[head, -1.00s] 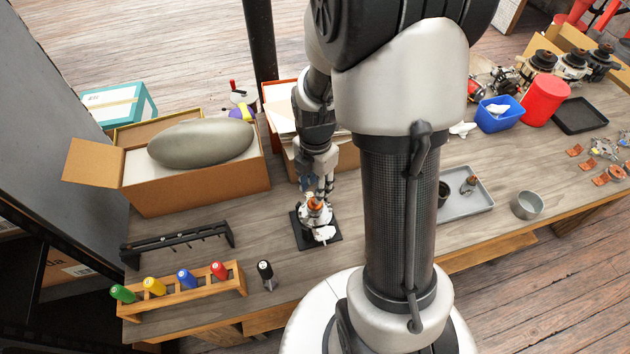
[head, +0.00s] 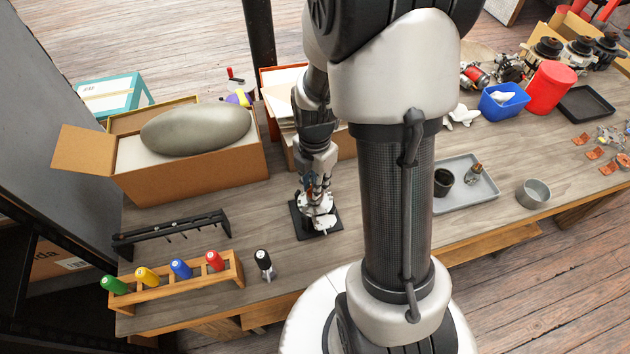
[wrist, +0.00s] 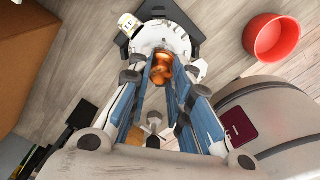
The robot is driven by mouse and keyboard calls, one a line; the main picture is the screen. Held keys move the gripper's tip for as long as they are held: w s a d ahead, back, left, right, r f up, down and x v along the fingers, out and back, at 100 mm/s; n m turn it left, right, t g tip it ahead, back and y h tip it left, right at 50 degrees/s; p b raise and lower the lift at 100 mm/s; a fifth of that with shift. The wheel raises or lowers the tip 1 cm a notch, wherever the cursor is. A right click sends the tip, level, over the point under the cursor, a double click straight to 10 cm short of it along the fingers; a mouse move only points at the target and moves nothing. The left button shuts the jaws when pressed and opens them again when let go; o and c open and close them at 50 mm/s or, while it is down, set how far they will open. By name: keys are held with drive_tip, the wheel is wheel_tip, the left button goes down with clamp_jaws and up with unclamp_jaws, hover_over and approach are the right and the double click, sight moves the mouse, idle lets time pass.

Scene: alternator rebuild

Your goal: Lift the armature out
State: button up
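The armature (wrist: 162,70) shows in the wrist view as a copper-coloured part standing in the middle of the pale alternator housing (wrist: 147,40). In the head view the housing (head: 320,223) sits on a dark square base (head: 303,226) on the bench, and my gripper (head: 318,195) hides the armature's top. My gripper (wrist: 162,68) is lowered over the armature, with one finger on each side of it. The fingers are apart, and a narrow gap seems to show beside the copper part; contact is hard to judge.
A black rack (head: 172,233) and a large open carton (head: 195,185) are behind. A grey tray (head: 470,195) lies to the right. The wrist view shows a red bowl (wrist: 272,38) nearby.

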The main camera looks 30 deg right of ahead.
clamp_jaws()
drive_tip(key=shift+r+p, duration=0.3)
drive_tip(key=shift+r, duration=0.05)
idle(1.0)
drive_tip(key=shift+r+p, duration=0.45)
drive_tip(key=shift+r, duration=0.05)
drive_tip(key=shift+r, duration=0.1)
drive_tip(key=shift+r+p, duration=1)
drive_tip(key=shift+r, duration=0.15)
drive_tip(key=shift+r+p, duration=0.85)
drive_tip(key=shift+r, duration=0.2)
